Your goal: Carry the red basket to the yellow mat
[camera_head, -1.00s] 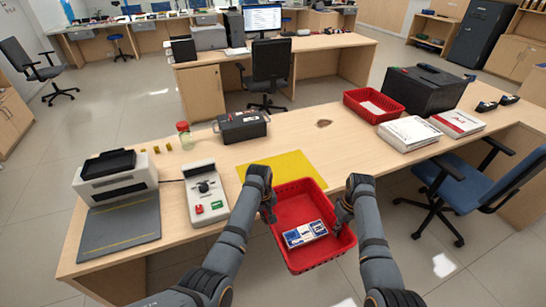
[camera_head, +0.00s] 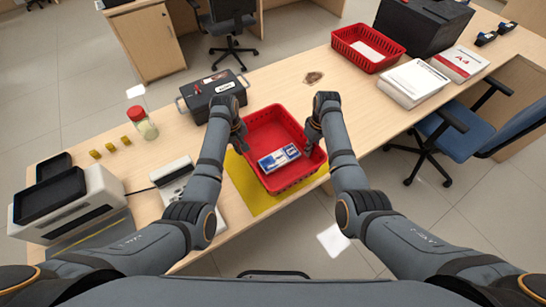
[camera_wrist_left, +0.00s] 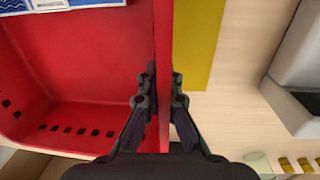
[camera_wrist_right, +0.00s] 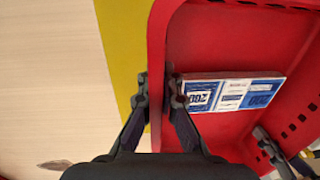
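The red basket (camera_head: 262,120) is over the yellow mat (camera_head: 238,178) in the head view; whether it touches the mat I cannot tell. Yellow shows to its left and along its near side. A blue-and-white packet (camera_head: 279,158) lies inside it, also seen in the right wrist view (camera_wrist_right: 232,94). My left gripper (camera_head: 239,142) is shut on the basket's left wall, with one finger on each side in the left wrist view (camera_wrist_left: 163,88). My right gripper (camera_head: 313,141) is shut on the right wall, likewise in the right wrist view (camera_wrist_right: 161,92).
A black box with handles (camera_head: 212,96) stands behind the basket. A second red basket (camera_head: 366,48), paper stacks (camera_head: 413,82) and a black printer (camera_head: 420,25) are at the right. A jar (camera_head: 142,124) and a white printer (camera_head: 75,205) are left. A blue chair (camera_head: 455,140) stands right.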

